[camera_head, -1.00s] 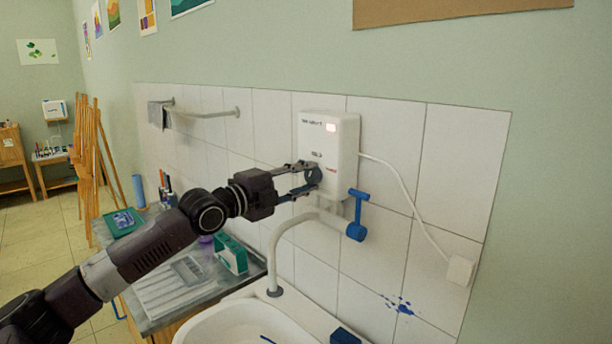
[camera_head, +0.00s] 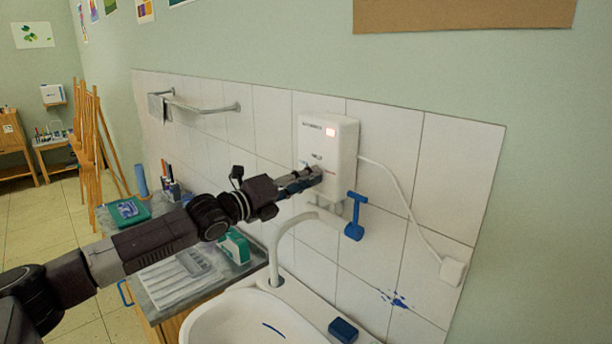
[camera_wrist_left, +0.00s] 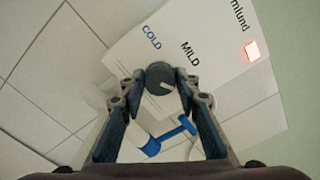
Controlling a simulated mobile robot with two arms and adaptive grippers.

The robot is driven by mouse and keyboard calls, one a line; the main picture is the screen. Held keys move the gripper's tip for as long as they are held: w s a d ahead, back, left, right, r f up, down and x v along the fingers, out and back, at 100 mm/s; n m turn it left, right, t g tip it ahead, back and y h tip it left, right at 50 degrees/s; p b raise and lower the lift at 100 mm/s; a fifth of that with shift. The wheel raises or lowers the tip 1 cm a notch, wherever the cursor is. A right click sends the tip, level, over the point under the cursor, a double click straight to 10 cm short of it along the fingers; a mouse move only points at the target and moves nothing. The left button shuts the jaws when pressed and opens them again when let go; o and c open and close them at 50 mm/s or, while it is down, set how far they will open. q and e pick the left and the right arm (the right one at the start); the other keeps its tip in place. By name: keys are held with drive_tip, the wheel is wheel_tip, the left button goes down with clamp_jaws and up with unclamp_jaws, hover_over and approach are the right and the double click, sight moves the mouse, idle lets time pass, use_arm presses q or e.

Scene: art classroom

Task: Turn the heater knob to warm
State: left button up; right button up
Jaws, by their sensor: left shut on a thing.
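The white water heater (camera_head: 343,140) hangs on the tiled wall, with a lit red-white indicator at its upper right. Its round dark knob (camera_wrist_left: 160,76) sits between my left fingertips in the left wrist view and has a pale mark on its face. My left gripper (camera_head: 314,177) is shut on the knob, a fingertip on each side; it also shows in the left wrist view (camera_wrist_left: 160,82). The words COLD and MILD are readable above the knob there; a word for warm is not. In the head view the fingers mostly hide the knob. My right gripper is out of view.
A white tap pipe (camera_head: 276,245) rises below the heater over a white sink (camera_head: 235,315). A blue lever (camera_head: 355,215) hangs just right of and below my gripper. A white cable (camera_head: 405,205) runs to a wall box (camera_head: 452,271). A cluttered counter lies under my arm.

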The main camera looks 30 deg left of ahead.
use_arm(q)
drive_tip(key=shift+f, duration=0.25)
drive_tip(key=o, duration=1.1)
drive_tip(key=shift+r, duration=0.15)
drive_tip(key=shift+o, duration=0.2)
drive_tip(key=shift+s, duration=0.1)
drive_tip(key=shift+v, duration=3.7)
